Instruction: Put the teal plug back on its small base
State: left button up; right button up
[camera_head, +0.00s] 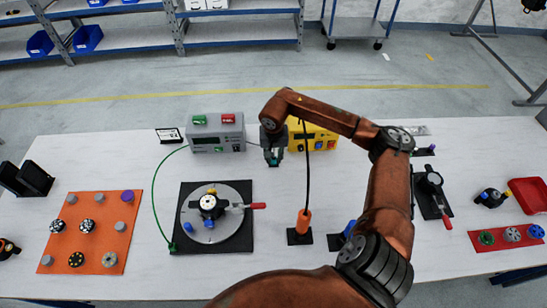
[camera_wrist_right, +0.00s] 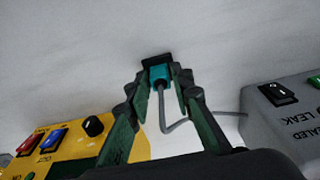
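The teal plug (camera_wrist_right: 159,76) shows in the right wrist view with a grey cable bending down from it. It is at a small black base (camera_wrist_right: 157,59); I cannot tell whether it is fully seated. My right gripper (camera_wrist_right: 161,88) has its fingers on both sides of the plug, with narrow gaps showing, so it looks open around it. In the head view my right gripper (camera_head: 273,157) points down between the grey box and the yellow box, with a bit of teal below the fingertips. My left gripper is not in view.
A grey box (camera_head: 215,138) stands to the left and a yellow box (camera_head: 318,137) close to the right. An orange plug (camera_head: 303,222) with a black cable stands in front. A round plate on a black mat (camera_head: 190,200) lies front left.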

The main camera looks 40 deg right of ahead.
jog(key=shift+o, duration=0.4)
jog(key=o, duration=0.5)
jog(key=r, duration=0.8)
jog(key=s+a+r, duration=0.1)
jog(key=r, duration=0.3)
jog(key=shift+s+f, duration=0.1)
jog(key=shift+f, duration=0.05)
